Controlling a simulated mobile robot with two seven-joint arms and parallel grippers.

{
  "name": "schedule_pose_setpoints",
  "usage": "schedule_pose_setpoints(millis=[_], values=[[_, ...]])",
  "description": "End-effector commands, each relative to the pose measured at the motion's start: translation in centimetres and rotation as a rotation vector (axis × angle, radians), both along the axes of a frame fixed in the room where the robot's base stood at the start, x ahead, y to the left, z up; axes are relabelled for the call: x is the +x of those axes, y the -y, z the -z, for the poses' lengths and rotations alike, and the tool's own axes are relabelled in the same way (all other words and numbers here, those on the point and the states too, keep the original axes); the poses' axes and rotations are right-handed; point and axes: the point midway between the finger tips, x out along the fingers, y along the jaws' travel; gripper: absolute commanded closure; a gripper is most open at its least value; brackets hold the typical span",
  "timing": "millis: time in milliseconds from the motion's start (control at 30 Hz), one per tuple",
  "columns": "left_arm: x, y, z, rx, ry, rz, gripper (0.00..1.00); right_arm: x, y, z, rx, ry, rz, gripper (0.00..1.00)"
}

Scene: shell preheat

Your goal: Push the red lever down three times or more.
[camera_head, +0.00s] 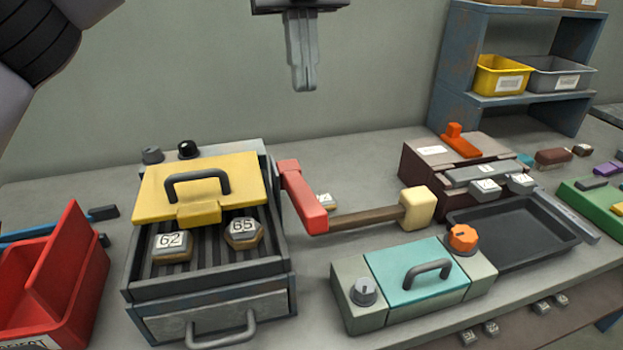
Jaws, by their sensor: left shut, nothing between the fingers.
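The red lever (302,196) is on the right side of a dark metal box with a slatted top (215,275). It slants from upper left to lower right, and a thin grey bar runs beside it along the box. My left gripper (304,88) is shut and empty, pointing down at the top middle of the view. It hangs above the lever in the picture, clear of it, against the wall. My right gripper is not in view.
A yellow lid with a dark handle (198,186) covers the back of the box; pieces marked 62 (172,247) and 65 (243,233) sit in front. A mallet (418,208) lies right of the lever. A teal-lidded case (415,290) and dark tray (510,240) stand right.

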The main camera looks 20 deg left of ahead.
Motion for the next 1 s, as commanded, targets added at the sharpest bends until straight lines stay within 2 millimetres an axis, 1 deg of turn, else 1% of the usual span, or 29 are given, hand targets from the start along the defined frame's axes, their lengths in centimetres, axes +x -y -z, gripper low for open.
schedule_pose_setpoints(millis=[167, 267, 467, 600, 800, 900, 1000], values=[[-0.2, 0.1, 1.2, 0.001, -0.002, 0.002, 1.0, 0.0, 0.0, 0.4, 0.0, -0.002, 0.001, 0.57], [-0.5, 0.3, 2.5, 0.002, -0.002, 0.002, 1.0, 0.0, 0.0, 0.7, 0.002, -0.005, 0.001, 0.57], [-1.3, 0.8, 6.0, 0.001, -0.003, 0.003, 1.0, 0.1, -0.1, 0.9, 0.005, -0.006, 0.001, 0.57], [-1.9, 1.2, 8.6, 0.001, -0.004, 0.002, 1.0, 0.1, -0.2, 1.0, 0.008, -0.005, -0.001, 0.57], [-2.6, 1.7, 11.7, 0.0, -0.003, 0.001, 1.0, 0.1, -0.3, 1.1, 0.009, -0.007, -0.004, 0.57], [-2.8, 1.9, 12.7, 0.0, -0.001, 0.0, 1.0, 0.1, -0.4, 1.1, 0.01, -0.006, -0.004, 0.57], [-3.0, 2.0, 13.3, -0.001, -0.001, 0.0, 1.0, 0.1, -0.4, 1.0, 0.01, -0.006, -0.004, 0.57]])
